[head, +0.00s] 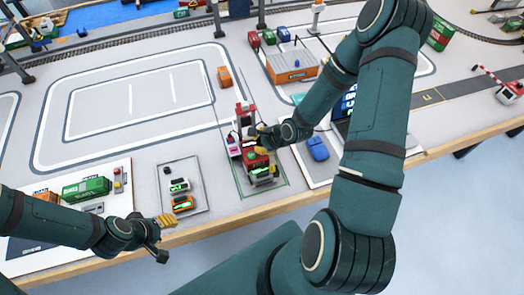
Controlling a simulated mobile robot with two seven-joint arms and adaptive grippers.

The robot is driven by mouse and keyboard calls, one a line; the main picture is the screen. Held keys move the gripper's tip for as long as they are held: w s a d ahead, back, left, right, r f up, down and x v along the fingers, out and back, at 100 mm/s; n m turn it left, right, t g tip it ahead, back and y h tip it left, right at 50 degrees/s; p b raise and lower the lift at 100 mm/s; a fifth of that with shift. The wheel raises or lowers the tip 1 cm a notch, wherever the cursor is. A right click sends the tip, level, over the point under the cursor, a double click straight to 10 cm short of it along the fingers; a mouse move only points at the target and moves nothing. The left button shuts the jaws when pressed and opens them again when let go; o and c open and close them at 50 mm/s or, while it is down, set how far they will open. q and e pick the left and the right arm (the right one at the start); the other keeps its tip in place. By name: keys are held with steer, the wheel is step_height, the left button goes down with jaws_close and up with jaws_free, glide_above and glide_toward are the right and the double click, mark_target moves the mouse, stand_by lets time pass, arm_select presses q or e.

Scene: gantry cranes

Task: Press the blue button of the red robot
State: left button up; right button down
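The red robot (242,117), a small red machine with a mast, stands in a green-outlined rectangle near the table's front edge. Small coloured parts show on it, but I cannot make out which one is the blue button. My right gripper (259,141) is at the red robot, over its upper right side, and hides part of it. I cannot tell whether it touches the machine or how far its fingers are apart. My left gripper (165,224) hangs near the table's front edge, left of the red robot and apart from it. Its finger opening is unclear.
Small toy vehicles (179,186) stand on a mat left of the red robot. A blue car (317,148) stands to its right. An orange container (292,69) and a small orange block (224,77) are behind. The large outlined area at back left is mostly clear.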

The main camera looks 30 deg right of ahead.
arm_select(q)
steer(key=shift+f+b, duration=0.3)
arm_select(e)
steer(key=shift+f, duration=0.45)
steer(key=shift+r, duration=0.1)
arm_select(q)
steer(key=shift+r+p, duration=0.75)
arm_select(e)
steer(key=shift+r, duration=0.8)
step_height(320, 180, up, 3)
steer(key=p, duration=0.2)
steer(key=shift+r+p, duration=0.1)
steer(key=shift+p, duration=0.2)
arm_select(q)
step_height(320, 180, up, 4)
steer(key=shift+r+p, duration=0.15)
steer(key=shift+p, duration=0.7)
arm_select(e)
step_height(320, 180, up, 3)
steer(key=shift+f, duration=0.1)
